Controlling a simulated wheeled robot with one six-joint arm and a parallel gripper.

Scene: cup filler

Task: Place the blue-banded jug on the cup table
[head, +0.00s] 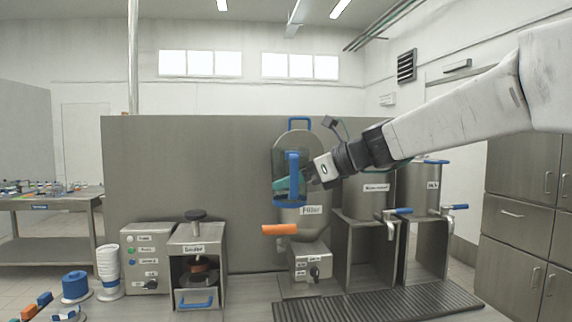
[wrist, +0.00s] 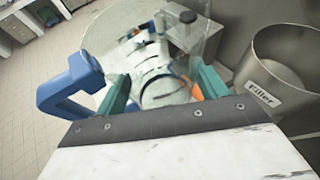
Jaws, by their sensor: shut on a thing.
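The clear jug with a blue band (head: 289,203) and a blue handle is up in the air in front of the filler, roughly upright. My gripper (head: 291,185), with teal fingers, is shut on the jug from the right. In the wrist view the jug's clear body lies between the teal fingers of my gripper (wrist: 163,88), and its blue handle (wrist: 66,88) sticks out to the left. The jug looks empty, though its inside is hard to read. A metal table (head: 50,203) stands at the far left with several small items; I cannot tell if it is the cup table.
A sealer (head: 197,252), a control box (head: 145,258) and stacked white cups (head: 108,265) stand left.

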